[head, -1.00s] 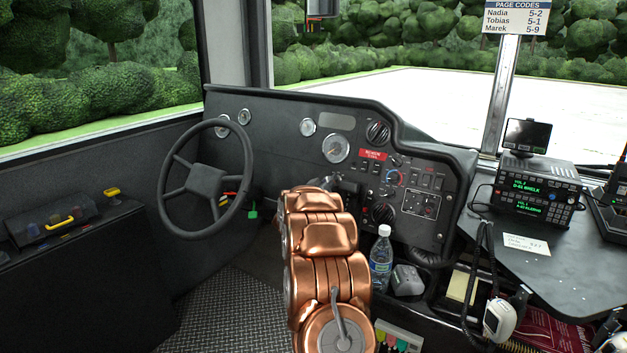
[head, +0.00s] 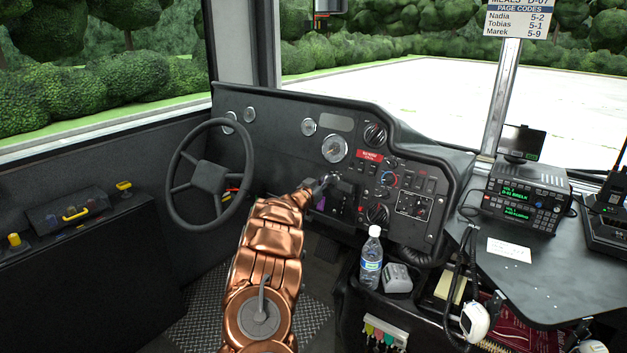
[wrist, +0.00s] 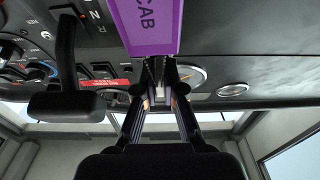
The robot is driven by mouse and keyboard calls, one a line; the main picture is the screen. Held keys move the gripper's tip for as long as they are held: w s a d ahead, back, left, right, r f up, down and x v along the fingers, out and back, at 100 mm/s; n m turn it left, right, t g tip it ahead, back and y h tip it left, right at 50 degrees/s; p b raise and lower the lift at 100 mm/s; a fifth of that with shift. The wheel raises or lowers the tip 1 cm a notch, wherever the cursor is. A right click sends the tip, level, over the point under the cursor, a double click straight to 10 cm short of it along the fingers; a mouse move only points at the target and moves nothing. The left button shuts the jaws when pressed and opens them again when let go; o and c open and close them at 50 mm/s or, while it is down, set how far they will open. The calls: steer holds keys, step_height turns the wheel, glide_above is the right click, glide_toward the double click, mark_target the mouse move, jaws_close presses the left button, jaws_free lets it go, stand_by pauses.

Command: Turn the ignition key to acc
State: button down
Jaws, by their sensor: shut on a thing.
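My gripper (head: 325,184) is at the dashboard, right of the steering wheel (head: 208,178). In the wrist view its two fingers (wrist: 159,72) come together at the panel and are shut on the ignition key, which is mostly hidden between them. A purple tag (wrist: 144,25) marked CAB hangs at the fingertips; it also shows in the head view (head: 320,202) just below my gripper. The key's angle and the acc mark cannot be made out.
A black lever (wrist: 66,75) stands close beside the fingers in the wrist view. A red label (head: 369,156), switches and knobs sit right of my gripper. A water bottle (head: 371,258) and a grey box (head: 397,279) stand below right.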

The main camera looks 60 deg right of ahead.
steer(key=shift+s+d+r, duration=0.1)
steer(key=shift+s+r, duration=0.05)
steer(key=shift+s, duration=0.1)
steer(key=c, duration=1.3)
jaws_free()
steer(key=shift+d, duration=0.1)
steer(key=shift+w+f, duration=0.15)
steer(key=shift+f, duration=0.05)
steer(key=shift+w+a+f, duration=0.15)
steer(key=shift+w+a, duration=0.05)
steer(key=shift+a, duration=1.8)
steer(key=shift+w+a+f, duration=0.1)
steer(key=shift+w+a, duration=0.15)
steer(key=shift+a, duration=1.8)
steer(key=shift+w+a+f, duration=0.15)
steer(key=shift+w+a, duration=0.05)
steer(key=shift+a, duration=1.8)
steer(key=shift+a, duration=0.1)
